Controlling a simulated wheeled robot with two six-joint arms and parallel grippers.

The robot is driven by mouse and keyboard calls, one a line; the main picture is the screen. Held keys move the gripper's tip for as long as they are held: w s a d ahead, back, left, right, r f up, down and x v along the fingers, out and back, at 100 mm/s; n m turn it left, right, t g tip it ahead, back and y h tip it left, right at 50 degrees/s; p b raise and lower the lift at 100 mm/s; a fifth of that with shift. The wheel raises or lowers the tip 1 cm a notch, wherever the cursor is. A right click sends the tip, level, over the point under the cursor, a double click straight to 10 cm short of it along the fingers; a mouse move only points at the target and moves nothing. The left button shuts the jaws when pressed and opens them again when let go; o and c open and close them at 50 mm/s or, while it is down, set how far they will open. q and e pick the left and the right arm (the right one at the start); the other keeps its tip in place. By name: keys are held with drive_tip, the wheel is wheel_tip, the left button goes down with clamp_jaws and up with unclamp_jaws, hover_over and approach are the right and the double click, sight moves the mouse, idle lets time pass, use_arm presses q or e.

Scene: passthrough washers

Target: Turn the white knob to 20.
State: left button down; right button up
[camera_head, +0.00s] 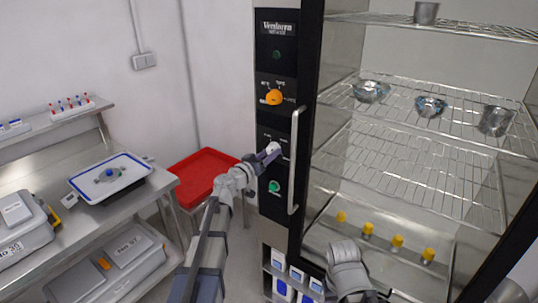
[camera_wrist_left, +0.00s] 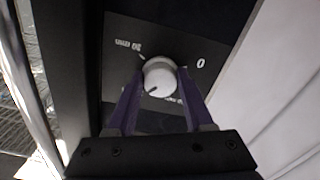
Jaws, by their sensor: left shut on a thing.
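The white knob (camera_head: 272,149) sits on the black control panel of the tall cabinet, between an orange knob above and a green button below. In the left wrist view the white knob (camera_wrist_left: 160,75) fills the space between my purple fingers. A dark mark shows on its lower left edge. A "0" is printed to its right; smaller print at its upper left is too blurred to read surely. My left gripper (camera_head: 268,155) is shut on the white knob; it also shows in the left wrist view (camera_wrist_left: 160,92).
The orange knob (camera_head: 274,97) and green button (camera_head: 274,186) are on the same panel. A vertical door handle (camera_head: 295,160) stands close right of my left gripper. Metal bowls stand on the cabinet's wire racks (camera_head: 400,100). A red tray (camera_head: 205,175) is at left.

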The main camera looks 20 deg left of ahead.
use_arm(q)
drive_tip(key=shift+w+a+r, duration=0.15)
drive_tip(key=shift+w, duration=0.15)
drive_tip(key=c, duration=0.5)
unclamp_jaws()
drive_tip(key=shift+o, duration=1)
drive_tip(key=shift+s, duration=0.2)
drive_tip(key=v, duration=0.7)
drive_tip(key=shift+s, duration=0.2)
